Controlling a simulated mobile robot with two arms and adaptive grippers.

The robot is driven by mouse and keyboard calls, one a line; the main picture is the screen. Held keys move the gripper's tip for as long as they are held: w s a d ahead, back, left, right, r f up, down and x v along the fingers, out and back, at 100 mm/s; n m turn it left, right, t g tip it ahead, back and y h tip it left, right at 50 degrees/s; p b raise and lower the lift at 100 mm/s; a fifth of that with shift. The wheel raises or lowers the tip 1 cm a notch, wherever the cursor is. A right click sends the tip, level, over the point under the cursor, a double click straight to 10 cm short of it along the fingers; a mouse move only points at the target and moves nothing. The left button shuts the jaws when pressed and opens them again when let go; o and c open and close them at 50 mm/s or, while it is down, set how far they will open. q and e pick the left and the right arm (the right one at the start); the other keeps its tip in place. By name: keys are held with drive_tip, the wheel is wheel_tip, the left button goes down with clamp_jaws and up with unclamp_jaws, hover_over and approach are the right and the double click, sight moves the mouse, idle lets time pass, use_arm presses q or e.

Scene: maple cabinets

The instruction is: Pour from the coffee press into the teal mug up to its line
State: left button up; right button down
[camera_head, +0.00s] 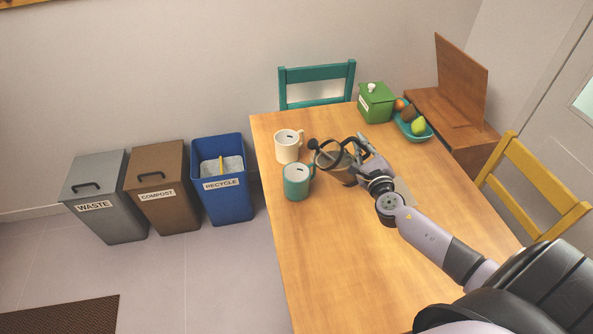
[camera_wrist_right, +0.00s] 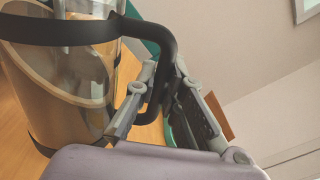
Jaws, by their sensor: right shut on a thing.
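The teal mug (camera_head: 295,188) stands upright on the wooden table, with a small dark mark inside near its rim. The coffee press (camera_head: 331,161) is to its right and a little behind, tilted with its knob end towards the left. My right gripper (camera_head: 359,163) is shut on the press's black handle. In the right wrist view the glass press (camera_wrist_right: 70,75) holds brown liquid whose surface slants across the glass. The gripper's fingers (camera_wrist_right: 160,95) are around the handle there. I see no stream into the mug. My left gripper is out of view.
A cream mug (camera_head: 286,150) stands behind the teal mug. A green canister (camera_head: 376,106) and a teal dish (camera_head: 404,131) of fruit are at the far right of the table (camera_head: 320,250). The table's front left is clear. A yellow chair (camera_head: 530,185) is at the right.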

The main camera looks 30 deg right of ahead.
drive_tip(key=shift+w+a+r+n+p, duration=0.15)
drive_tip(key=shift+r+n+p, duration=0.15)
drive_tip(key=shift+r, duration=0.15)
drive_tip(key=shift+w+a+r+n+p, duration=0.1)
drive_tip(key=shift+a+r+n+p, duration=0.25)
drive_tip(key=shift+r+n+p, duration=0.4)
drive_tip(key=shift+w+a+r+n+p, duration=0.1)
drive_tip(key=shift+a+r+n+p, duration=0.3)
drive_tip(key=shift+p, duration=0.7)
drive_tip(key=shift+w+a+r+n+p, duration=0.1)
drive_tip(key=shift+a+r+n+p, duration=0.15)
drive_tip(key=shift+r+n+p, duration=0.45)
idle(5.0)
